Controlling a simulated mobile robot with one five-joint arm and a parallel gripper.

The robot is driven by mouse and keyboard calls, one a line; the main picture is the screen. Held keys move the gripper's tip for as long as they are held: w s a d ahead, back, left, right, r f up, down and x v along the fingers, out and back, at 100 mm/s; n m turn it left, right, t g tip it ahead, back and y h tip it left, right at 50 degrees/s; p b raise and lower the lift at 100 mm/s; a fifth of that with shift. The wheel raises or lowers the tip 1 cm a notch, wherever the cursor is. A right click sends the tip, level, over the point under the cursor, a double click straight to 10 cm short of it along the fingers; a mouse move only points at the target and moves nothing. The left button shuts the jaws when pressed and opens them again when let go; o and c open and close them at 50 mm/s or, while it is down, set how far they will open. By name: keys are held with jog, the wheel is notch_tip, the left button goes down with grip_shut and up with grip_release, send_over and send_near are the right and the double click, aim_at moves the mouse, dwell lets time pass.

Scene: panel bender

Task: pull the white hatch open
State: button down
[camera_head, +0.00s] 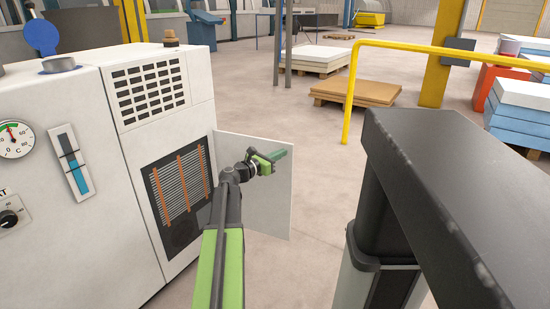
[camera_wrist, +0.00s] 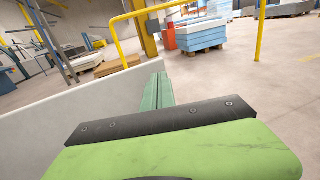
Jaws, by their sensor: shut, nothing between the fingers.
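The white hatch (camera_head: 268,199) is a thin flat panel standing swung out from the right side of the white machine cabinet (camera_head: 115,190). Behind it the opening (camera_head: 178,190) shows a dark grille with orange vertical strips. In the wrist view the hatch (camera_wrist: 75,122) is a pale panel at the left. My gripper (camera_head: 280,157) is in front of the hatch's upper part in the head view, its green fingers together and pointing right. The fingers (camera_wrist: 158,90) also show closed in the wrist view, near the hatch's edge. I cannot tell whether they touch it.
A yellow rail (camera_head: 352,90) stands beyond the hatch. A large dark beam (camera_head: 450,190) fills the right foreground. The cabinet carries a gauge (camera_head: 15,139) and a knob (camera_head: 9,218). Pallets with boards (camera_head: 357,92) lie farther back.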

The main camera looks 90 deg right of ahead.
jog(key=shift+w+a, duration=0.15)
jog(key=shift+w, duration=0.1)
jog(key=w+a, duration=0.2)
jog(key=a, duration=0.4)
jog(key=w+a, duration=0.2)
jog(key=a, duration=0.5)
jog(key=shift+w, duration=0.25)
